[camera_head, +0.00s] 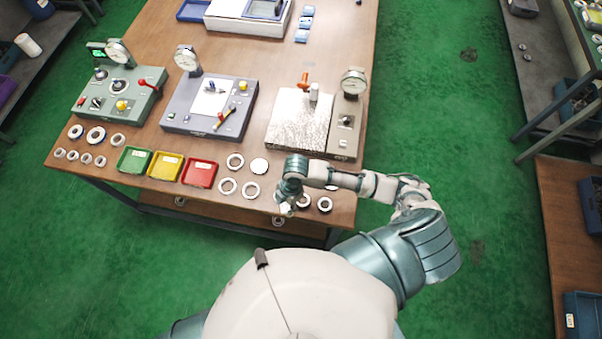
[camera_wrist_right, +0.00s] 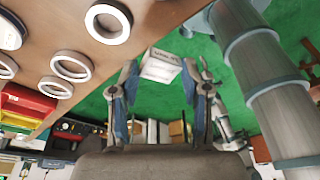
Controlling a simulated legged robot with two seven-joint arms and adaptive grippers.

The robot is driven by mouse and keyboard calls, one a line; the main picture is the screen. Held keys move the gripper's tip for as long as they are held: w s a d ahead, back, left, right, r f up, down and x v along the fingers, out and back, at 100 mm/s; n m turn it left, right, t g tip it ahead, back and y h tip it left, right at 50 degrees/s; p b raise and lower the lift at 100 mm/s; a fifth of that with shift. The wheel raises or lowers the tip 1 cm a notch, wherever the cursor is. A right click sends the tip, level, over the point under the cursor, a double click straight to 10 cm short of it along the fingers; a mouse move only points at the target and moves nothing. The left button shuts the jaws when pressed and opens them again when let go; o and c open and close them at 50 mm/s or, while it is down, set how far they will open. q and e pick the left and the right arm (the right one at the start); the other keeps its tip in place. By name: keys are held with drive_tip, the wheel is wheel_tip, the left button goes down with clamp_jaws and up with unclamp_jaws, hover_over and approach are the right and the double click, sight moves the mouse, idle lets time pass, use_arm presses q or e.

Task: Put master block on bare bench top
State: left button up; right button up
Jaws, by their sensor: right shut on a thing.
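My right gripper (camera_head: 287,207) is at the bench's front edge in the head view, pointing down. In the right wrist view its two fingers (camera_wrist_right: 159,72) are closed on a small white block with lettering, the master block (camera_wrist_right: 160,66). Green floor shows behind the block in that view. In the head view the block is only a small pale patch at the fingertips, mostly hidden by the gripper. The brown bench top (camera_head: 328,50) spreads in front of me. My left gripper is not in view.
Metal rings (camera_head: 228,186) lie along the front of the bench, several close to my right gripper. Green, yellow and red bins (camera_head: 199,173) stand left of them. Three gauge stations (camera_head: 300,122) stand behind. Bare wood shows between the stations and toward the back right.

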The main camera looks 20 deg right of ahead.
drive_tip(key=w+d, duration=0.3)
drive_tip(key=w+d+f, duration=0.1)
drive_tip(key=w+d, duration=0.2)
drive_tip(key=w, duration=0.1)
drive_tip(key=w+d+p, duration=0.1)
drive_tip(key=w+d, duration=0.2)
drive_tip(key=w, duration=0.1)
drive_tip(key=shift+w+d+f, duration=0.1)
drive_tip(key=shift+d+f, duration=0.05)
drive_tip(key=shift+d, duration=0.05)
drive_tip(key=shift+w+d, duration=0.2)
drive_tip(key=shift+d, duration=0.1)
drive_tip(key=shift+d+f, duration=0.15)
drive_tip(key=shift+f, duration=0.3)
drive_tip(key=shift+d+p+x, duration=0.25)
drive_tip(key=shift+p+x, duration=0.1)
drive_tip(key=shift+x, duration=0.7)
drive_tip(key=shift+w+a+f, duration=0.1)
drive_tip(key=shift+a+f, duration=0.1)
drive_tip(key=shift+f, duration=0.15)
drive_tip(key=shift+a, duration=0.15)
